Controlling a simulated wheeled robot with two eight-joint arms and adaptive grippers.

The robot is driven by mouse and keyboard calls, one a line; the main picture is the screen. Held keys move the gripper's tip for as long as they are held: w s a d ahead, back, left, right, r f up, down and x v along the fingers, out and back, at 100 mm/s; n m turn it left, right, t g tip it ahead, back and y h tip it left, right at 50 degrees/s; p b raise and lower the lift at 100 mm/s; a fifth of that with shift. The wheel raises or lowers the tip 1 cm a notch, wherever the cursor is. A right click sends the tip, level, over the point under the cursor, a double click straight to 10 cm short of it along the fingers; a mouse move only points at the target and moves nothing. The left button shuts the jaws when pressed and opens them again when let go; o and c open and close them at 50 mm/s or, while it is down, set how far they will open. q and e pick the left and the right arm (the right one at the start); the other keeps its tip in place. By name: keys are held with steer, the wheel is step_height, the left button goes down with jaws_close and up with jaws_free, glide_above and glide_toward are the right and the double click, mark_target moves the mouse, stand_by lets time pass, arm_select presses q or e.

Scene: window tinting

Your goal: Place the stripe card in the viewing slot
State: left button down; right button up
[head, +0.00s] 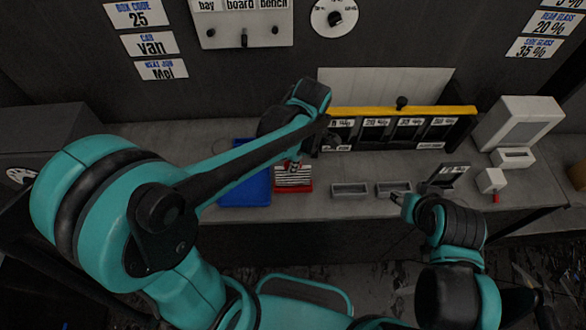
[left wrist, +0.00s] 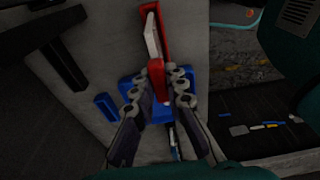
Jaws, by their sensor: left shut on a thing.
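The stripe card (head: 293,174), white with dark stripes, stands upright on the counter side of the head view, below my left gripper (head: 295,160). A red base or holder (head: 293,190) lies directly under it. In the left wrist view my left gripper (left wrist: 158,82) is shut on the red part of the card, whose white part (left wrist: 152,38) lies over the red holder (left wrist: 165,30). I cannot tell whether the card is seated in the holder or just above it.
A blue tray (head: 235,196) is left of the card. Two small grey trays (head: 350,190) lie to its right. A yellow-topped rack of tint samples (head: 400,112) stands behind.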

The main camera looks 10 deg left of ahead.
mark_target(303, 176)
arm_select(q)
step_height(303, 176, down, 2)
steer(key=shift+f+b, duration=0.25)
steer(key=shift+b, duration=0.05)
steer(key=shift+f, duration=0.15)
steer(key=c, duration=1.6)
jaws_free()
steer(key=shift+o, duration=0.2)
